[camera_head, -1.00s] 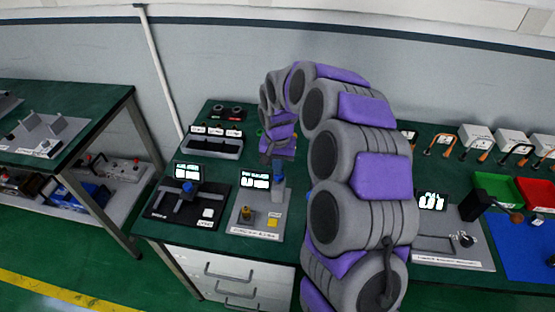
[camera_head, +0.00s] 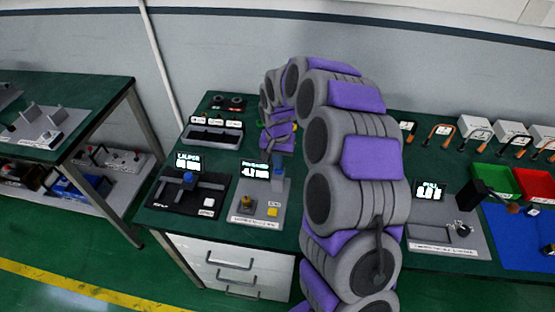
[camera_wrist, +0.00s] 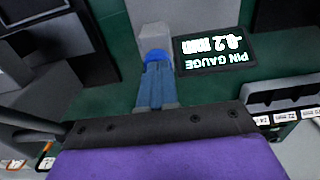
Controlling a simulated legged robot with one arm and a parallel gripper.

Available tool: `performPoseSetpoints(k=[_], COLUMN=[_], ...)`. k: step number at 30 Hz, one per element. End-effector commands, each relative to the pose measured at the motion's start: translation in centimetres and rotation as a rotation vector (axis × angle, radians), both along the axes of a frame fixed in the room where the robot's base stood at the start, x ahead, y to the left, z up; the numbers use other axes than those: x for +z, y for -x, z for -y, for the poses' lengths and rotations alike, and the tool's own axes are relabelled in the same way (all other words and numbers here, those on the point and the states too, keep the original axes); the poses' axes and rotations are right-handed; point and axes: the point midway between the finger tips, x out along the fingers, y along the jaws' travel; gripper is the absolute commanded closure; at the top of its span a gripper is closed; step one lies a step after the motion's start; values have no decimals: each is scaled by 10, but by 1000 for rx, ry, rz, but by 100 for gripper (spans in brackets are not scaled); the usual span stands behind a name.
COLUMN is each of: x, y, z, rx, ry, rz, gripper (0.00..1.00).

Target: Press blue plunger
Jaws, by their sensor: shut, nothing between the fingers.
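The blue plunger (camera_wrist: 154,55) sits on top of a grey block (camera_wrist: 154,36) in the wrist view. A small bit of blue on the pin gauge station, just below my gripper, appears to be the same plunger (camera_head: 277,172). My gripper (camera_wrist: 156,68) is shut with nothing between its fingers. Its fingertips point down at the plunger and overlap it in the wrist view; they look in contact or nearly so. The pin gauge display (camera_wrist: 212,47) beside it reads -0.2 mm. In the head view my gripper (camera_head: 277,160) is over the station.
A black fixture with a blue knob (camera_head: 188,178) stands to the left. A dark tray (camera_head: 214,137) is behind. Red and green bins (camera_head: 495,181) are far right.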

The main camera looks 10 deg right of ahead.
Motion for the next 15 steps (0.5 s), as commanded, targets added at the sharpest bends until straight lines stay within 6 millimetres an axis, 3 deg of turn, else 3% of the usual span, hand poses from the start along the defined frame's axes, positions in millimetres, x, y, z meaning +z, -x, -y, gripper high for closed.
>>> performPoseSetpoints(k=[5, 15], x=[4, 75], y=[3, 1], z=[1, 5], rx=[1, -1], ry=[2, 1], rz=[-12, 5], gripper=[100, 100])
